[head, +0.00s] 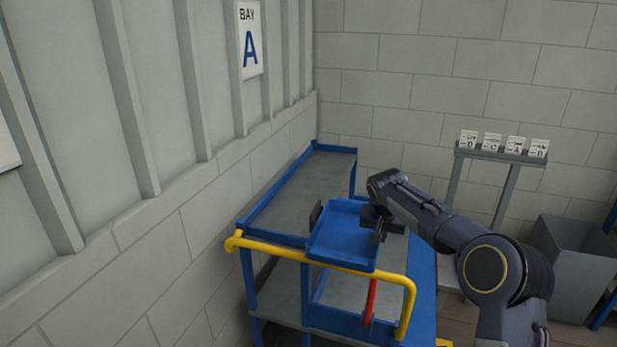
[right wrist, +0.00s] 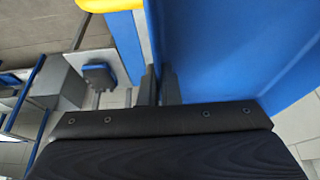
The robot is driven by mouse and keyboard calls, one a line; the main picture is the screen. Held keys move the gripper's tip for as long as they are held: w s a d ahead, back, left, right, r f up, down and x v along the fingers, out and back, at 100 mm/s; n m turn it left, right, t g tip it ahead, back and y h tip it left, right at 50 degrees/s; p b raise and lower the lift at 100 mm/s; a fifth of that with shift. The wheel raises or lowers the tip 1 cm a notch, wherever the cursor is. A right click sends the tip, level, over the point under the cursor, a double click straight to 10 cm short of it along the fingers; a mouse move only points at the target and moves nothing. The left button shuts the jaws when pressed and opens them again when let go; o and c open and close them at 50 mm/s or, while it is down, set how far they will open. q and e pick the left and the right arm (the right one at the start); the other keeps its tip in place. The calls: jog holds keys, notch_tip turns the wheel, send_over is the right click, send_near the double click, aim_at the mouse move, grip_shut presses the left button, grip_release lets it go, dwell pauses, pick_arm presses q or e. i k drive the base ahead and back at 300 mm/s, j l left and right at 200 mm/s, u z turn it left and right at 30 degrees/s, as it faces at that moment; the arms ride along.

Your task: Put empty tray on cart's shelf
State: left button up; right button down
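The blue tray (head: 343,238) looks empty and is near the yellow-handled end of the cart. My right gripper (head: 378,229) is at the tray's right side. In the right wrist view its two fingers (right wrist: 160,88) are close together on the wall of the tray (right wrist: 225,45). The cart (head: 290,240) has a blue frame, a grey top shelf (head: 305,190) and a lower grey shelf (head: 283,285). The tray overlaps the near end of the top level; I cannot tell whether it touches the cart. My left gripper is out of view.
The yellow handle (head: 290,252) crosses the cart's near end, with a red bar (head: 371,302) below. A small dark piece (head: 316,213) stands at the tray's left edge. A wall is close on the left. A grey bin (head: 575,258) and a stand with labels (head: 500,155) are right.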

aim_at(310, 183)
jog(key=i, duration=0.85)
jog(key=i+l, duration=0.15)
jog(key=i, duration=0.75)
